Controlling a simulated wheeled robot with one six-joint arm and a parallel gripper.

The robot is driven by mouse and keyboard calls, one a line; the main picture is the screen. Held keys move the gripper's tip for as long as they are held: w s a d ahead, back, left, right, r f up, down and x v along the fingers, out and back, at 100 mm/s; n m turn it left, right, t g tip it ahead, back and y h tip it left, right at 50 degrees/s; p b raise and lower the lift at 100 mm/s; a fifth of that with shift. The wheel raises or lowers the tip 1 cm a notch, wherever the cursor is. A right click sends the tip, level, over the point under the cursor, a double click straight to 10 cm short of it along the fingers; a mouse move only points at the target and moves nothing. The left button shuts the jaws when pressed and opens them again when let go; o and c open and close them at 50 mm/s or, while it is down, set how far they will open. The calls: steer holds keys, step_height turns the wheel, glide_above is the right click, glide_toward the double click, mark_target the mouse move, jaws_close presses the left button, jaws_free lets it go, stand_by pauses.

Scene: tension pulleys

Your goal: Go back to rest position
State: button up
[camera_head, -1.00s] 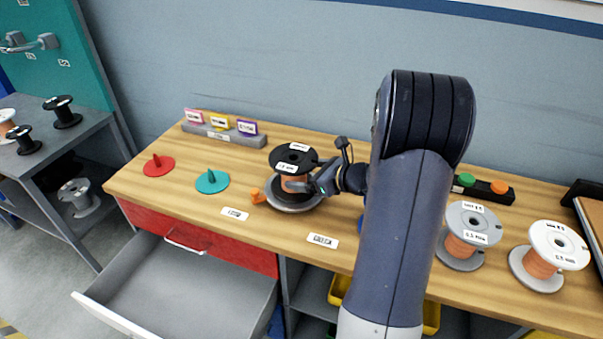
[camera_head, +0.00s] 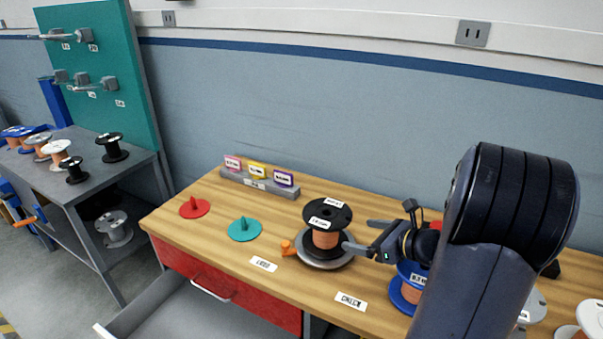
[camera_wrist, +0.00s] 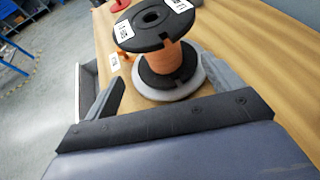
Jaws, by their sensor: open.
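My gripper (camera_head: 360,234) is open and empty, just right of a black-flanged spool of copper-coloured wire (camera_head: 325,238). The spool stands upright on a round grey base (camera_head: 325,262) on the wooden bench. In the wrist view the spool (camera_wrist: 165,62) stands just beyond my two open fingers (camera_wrist: 162,88), with the pale base below it. The near finger looks close to the base's edge; I cannot tell whether it touches. My arm is stretched low over the right half of the bench.
A blue spool (camera_head: 407,287) stands under my wrist, partly hidden. White and grey spools stand at the right edge. An orange knob (camera_head: 288,248) is beside the base. Red (camera_head: 194,208) and teal (camera_head: 244,230) discs lie left. An open drawer (camera_head: 190,318) juts out in front.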

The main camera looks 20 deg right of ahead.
steer(key=x, duration=1)
steer(key=shift+f, duration=0.1)
steer(key=shift+r, duration=0.35)
